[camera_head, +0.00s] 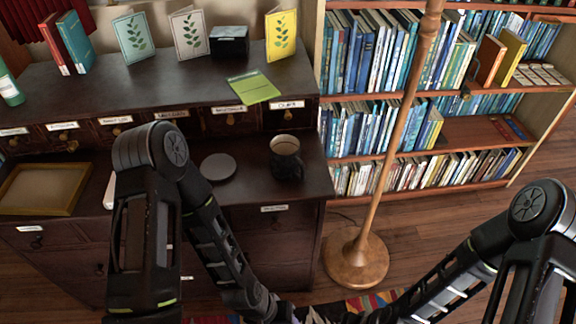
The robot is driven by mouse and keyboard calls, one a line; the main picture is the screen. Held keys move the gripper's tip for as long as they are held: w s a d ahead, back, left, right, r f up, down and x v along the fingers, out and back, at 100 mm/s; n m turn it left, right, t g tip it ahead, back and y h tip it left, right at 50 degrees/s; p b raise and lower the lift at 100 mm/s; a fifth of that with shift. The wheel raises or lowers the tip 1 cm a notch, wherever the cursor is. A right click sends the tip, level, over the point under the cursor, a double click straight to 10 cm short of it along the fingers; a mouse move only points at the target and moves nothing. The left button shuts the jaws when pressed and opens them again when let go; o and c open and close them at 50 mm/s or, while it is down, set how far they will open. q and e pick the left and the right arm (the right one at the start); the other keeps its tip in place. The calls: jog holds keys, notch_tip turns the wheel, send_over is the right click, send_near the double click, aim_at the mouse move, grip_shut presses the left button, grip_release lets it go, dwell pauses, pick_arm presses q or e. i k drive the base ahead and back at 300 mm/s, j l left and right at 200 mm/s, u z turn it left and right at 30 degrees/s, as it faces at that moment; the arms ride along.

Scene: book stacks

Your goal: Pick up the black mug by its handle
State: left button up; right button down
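The black mug (286,163) stands upright near the right end of the dark desk's lower top. Its open mouth shows a light brown inside. Its handle is hard to make out against the dark body. Nothing of mine touches the mug. My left arm bends at an elbow left of the mug, and its forearm runs down to the bottom edge in front of the desk. My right arm comes in at the lower right, and its forearm runs down toward the bottom middle. Both grippers are cut off or lost in the dark shapes at the bottom edge.
A dark round disc (218,167) lies left of the mug. A wooden tray (42,188) lies farther left. Small labelled drawers (230,121) rise behind the mug. A wooden lamp pole (397,130) stands right of the desk, before a bookcase (455,132).

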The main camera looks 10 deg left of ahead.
aim_at(284, 149)
jog(key=l+u, duration=0.2)
jog(key=l, duration=0.8)
jog(key=l+u, duration=0.2)
jog(key=l, duration=0.75)
jog(key=k+l+u, duration=0.2)
jog(key=l, duration=0.8)
jog(key=i, duration=0.1)
